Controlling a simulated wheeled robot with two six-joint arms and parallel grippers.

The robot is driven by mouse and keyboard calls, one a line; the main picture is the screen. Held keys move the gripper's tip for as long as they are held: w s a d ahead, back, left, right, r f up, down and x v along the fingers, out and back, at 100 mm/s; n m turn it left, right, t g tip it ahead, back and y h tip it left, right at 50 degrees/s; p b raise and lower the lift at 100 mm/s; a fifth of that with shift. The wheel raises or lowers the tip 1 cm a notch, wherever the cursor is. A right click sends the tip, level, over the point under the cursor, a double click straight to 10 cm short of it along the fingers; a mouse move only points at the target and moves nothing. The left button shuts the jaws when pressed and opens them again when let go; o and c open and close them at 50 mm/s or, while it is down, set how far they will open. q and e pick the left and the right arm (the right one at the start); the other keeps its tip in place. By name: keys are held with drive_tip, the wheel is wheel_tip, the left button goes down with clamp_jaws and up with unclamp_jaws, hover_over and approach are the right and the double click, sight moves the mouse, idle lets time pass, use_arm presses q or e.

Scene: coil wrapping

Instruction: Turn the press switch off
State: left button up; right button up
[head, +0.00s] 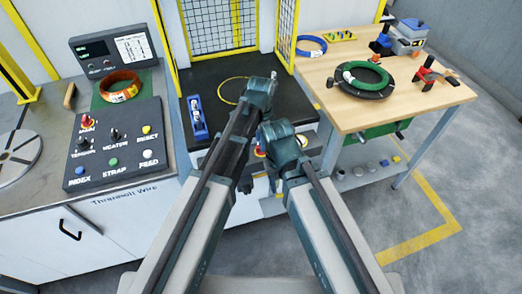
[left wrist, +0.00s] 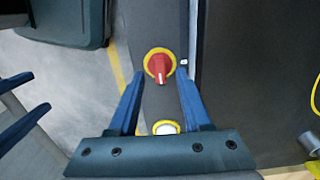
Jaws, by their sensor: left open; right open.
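A red rotary knob on a yellow ring, which I take to be the press switch (left wrist: 158,66), sits on a dark panel in the left wrist view. A pale line on its red handle points toward the bottom of that view. My left gripper (left wrist: 161,76) is open, with the knob between or just beyond its fingertips; contact cannot be told. In the head view the left wrist (head: 262,92) is over the press front and its fingers are hidden. My right gripper (left wrist: 22,124) is open and empty at the left edge of the wrist view.
A white button on a yellow ring (left wrist: 166,128) sits close to the knob. The dark press bed (head: 283,102) has a blue fixture (head: 197,116) at its left. A control box (head: 115,145) stands on the left bench. A wooden table (head: 417,106) holds coils at the right.

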use_arm(q)
wheel_tip(320, 180, down, 2)
drive_tip(key=shift+b, duration=0.5)
drive_tip(key=shift+r, duration=0.1)
drive_tip(key=shift+c, duration=0.3)
clamp_jaws()
